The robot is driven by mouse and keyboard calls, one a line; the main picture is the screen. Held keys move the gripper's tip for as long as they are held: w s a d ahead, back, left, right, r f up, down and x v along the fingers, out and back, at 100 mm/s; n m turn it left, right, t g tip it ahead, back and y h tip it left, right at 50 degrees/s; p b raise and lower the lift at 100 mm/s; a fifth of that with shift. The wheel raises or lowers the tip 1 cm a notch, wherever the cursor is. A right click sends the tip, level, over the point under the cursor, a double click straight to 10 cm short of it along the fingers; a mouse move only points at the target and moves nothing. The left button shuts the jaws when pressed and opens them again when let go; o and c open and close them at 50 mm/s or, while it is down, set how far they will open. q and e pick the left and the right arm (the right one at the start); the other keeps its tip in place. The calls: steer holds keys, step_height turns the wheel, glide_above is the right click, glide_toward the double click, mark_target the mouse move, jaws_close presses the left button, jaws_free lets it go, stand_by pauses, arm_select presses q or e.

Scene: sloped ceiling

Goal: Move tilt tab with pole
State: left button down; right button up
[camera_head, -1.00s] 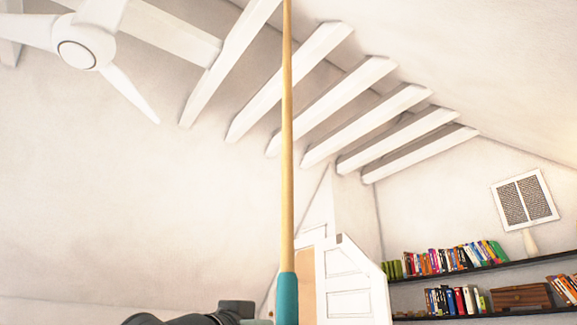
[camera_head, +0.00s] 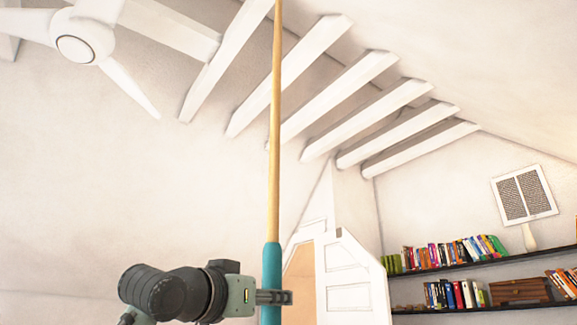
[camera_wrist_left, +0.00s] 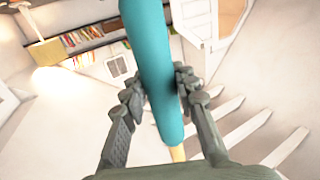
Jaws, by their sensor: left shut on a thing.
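A long pole runs almost upright through the head view, with a tan wooden shaft (camera_head: 275,140) and a teal grip (camera_head: 271,262) at its lower end. Its top leaves the frame at the upper edge. My left gripper (camera_head: 272,297) is shut around the teal grip. In the left wrist view the teal grip (camera_wrist_left: 158,70) passes between both fingers (camera_wrist_left: 160,88). The ceiling fan (camera_head: 76,46) hangs at the upper left, apart from the visible pole. I cannot make out the tilt tab. My right gripper is not in view.
White beams (camera_head: 345,92) cross under the sloped ceiling behind the pole. A white door (camera_head: 345,285) stands behind at the lower middle. Dark shelves (camera_head: 450,265) with books are at the right, with a white louvred panel (camera_head: 524,194) above. The wall at the left is bare.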

arm_select(q)
steer(key=shift+w+a+r, duration=0.1)
steer(key=shift+r, duration=0.1)
steer(key=shift+w+a+r, duration=0.55)
steer(key=shift+w+r, duration=0.25)
steer(key=shift+r, duration=0.1)
steer(key=shift+f, duration=0.15)
steer(key=shift+d+f, duration=0.1)
steer(key=shift+f, duration=0.15)
steer(key=shift+s, duration=0.25)
stand_by(0.4)
steer(key=shift+s+r, duration=0.15)
steer(key=shift+s, duration=0.3)
steer(key=shift+f, duration=0.3)
stand_by(0.4)
steer(key=shift+f, duration=0.15)
